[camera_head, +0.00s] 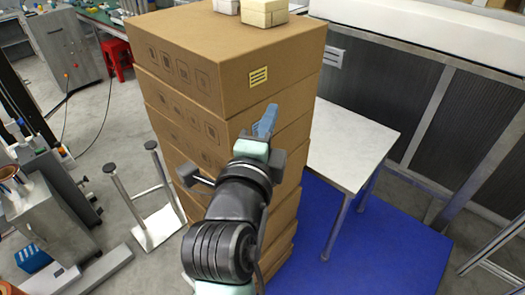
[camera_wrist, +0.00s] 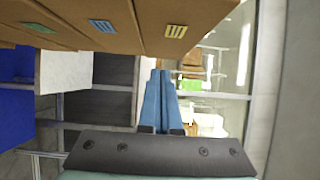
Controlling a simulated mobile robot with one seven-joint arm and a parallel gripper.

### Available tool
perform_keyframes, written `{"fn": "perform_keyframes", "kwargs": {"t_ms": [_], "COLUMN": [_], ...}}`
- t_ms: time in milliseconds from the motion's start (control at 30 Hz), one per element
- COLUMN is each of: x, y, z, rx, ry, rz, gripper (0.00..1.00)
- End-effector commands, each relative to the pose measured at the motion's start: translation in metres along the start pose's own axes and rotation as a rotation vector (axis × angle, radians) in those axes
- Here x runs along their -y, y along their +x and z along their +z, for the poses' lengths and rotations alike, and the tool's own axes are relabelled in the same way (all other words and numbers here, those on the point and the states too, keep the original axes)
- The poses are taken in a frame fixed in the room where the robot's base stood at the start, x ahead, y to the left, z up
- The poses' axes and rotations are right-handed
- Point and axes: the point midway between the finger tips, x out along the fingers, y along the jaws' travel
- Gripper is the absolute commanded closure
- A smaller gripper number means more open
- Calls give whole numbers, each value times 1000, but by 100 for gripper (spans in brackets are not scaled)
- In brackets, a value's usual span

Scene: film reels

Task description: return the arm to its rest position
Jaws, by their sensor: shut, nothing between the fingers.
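My gripper (camera_head: 264,124) is in front of the stack of cardboard boxes (camera_head: 215,60) in the head view. Its blue fingers are together and hold nothing. In the wrist view the two blue fingers of my gripper (camera_wrist: 160,74) lie side by side, pointing away from the wrist. My arm is raised and bent, reaching up from the bottom of the head view. The boxes show along the top of the wrist view; I cannot tell whether the fingers touch them.
Small pale boxes (camera_head: 264,12) sit on top of the stack. A white table (camera_head: 350,150) stands to the right on a blue mat (camera_head: 385,250). A metal stand (camera_head: 160,218) is left of the stack, and grey equipment (camera_head: 45,215) is farther left. Open floor shows between them.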

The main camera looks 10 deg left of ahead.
Motion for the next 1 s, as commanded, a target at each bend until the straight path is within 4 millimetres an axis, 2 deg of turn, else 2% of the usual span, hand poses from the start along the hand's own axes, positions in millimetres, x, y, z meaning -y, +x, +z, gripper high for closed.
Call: {"fn": "perform_keyframes", "kwargs": {"t_ms": [100,300,533,633,767,1000], "x": [-3,-2,-1,7,39,141], "y": [-24,-51,-61,-60,-58,-66], "z": [1,0,0,-1,-4,-17], "rx": [1,0,0,2,11,-37], "ry": [0,0,-1,-26,-154,-592], "rz": [0,1,2,-14,-87,-335], "gripper": [100,100,100,100,100,100]}}
